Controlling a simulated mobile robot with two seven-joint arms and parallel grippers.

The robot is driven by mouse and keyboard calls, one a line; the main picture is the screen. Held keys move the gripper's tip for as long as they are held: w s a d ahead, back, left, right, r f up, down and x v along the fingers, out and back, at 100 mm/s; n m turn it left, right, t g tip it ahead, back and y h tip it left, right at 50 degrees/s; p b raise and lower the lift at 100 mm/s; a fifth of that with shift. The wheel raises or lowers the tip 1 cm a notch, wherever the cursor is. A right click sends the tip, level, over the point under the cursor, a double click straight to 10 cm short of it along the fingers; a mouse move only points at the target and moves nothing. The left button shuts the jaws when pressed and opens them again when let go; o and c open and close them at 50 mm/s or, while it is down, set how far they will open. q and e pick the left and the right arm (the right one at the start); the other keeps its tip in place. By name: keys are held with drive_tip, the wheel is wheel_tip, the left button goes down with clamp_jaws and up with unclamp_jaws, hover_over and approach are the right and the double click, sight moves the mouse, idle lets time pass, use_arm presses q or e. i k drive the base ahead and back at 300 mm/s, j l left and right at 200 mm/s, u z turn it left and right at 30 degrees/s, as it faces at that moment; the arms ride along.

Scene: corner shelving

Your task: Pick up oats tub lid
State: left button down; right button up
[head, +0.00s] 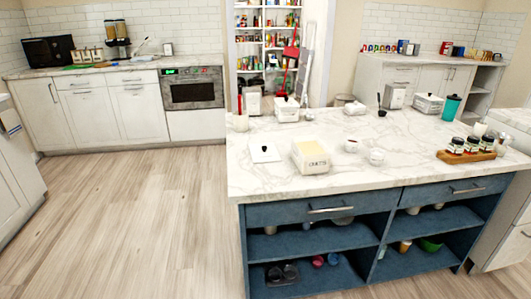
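A flat white square lid with a small dark knob (264,151) lies on the marble top of the island, left of a cream tub (311,158). I take it to be the oats tub lid. The tub has dark lettering on its front, too small to read for sure. The lid lies apart from the tub, near the island's left side. Neither of my grippers is in the head view.
The island top (350,182) is clear in front of the lid. Small white cups (376,157) stand right of the tub. A white lidded canister (287,109) stands behind. A wooden tray (466,157) holds jars at the right. Open floor (140,215) lies left.

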sight(261, 153)
drive_tip(key=i+l+u, duration=0.1)
drive_tip(key=i+l, duration=0.25)
drive_tip(key=i+l+u, duration=0.1)
drive_tip(key=i+l, duration=0.2)
drive_tip(key=l, duration=0.25)
